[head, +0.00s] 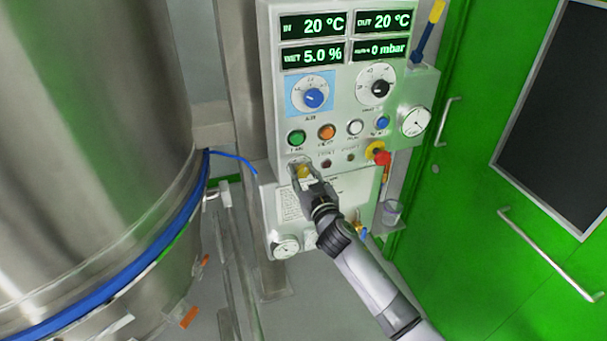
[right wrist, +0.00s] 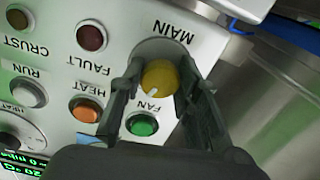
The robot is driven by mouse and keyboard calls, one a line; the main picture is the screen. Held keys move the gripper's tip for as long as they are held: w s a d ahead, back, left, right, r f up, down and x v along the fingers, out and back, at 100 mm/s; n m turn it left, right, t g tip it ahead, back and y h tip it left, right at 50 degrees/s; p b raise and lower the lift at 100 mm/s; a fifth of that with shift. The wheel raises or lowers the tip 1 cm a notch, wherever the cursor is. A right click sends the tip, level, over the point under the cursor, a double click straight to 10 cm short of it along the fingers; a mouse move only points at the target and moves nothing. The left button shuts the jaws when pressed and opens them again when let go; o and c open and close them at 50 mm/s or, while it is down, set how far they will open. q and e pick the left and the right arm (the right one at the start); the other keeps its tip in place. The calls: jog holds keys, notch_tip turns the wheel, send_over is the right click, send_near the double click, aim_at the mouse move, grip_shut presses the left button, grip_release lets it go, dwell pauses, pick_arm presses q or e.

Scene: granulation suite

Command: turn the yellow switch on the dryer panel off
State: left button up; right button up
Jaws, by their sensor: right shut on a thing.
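The dryer panel (head: 335,115) is a pale box with lit green displays, dials and buttons. The yellow switch (head: 303,171) is at its lower left, below the green button. In the right wrist view the yellow switch (right wrist: 160,76) sits under the MAIN label, which appears upside down, and its white mark points down and slightly left in the picture. My right gripper (head: 307,178) is shut on the yellow switch, with one finger on each side of the knob, as the right wrist view also shows (right wrist: 161,68). My left gripper is not in view.
A red knob on a yellow base (head: 380,155) is right of the switch. Green (right wrist: 142,123) and orange (right wrist: 86,111) buttons are close to the fingers. A large steel vessel (head: 90,130) stands left; a green door (head: 490,130) is right.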

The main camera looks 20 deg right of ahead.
jog(key=n, duration=0.5)
jog(key=shift+n, duration=2.4)
jog(key=o, duration=1.1)
jog(key=shift+o, duration=0.2)
jog(key=s, duration=1.2)
jog(key=shift+d, duration=0.2)
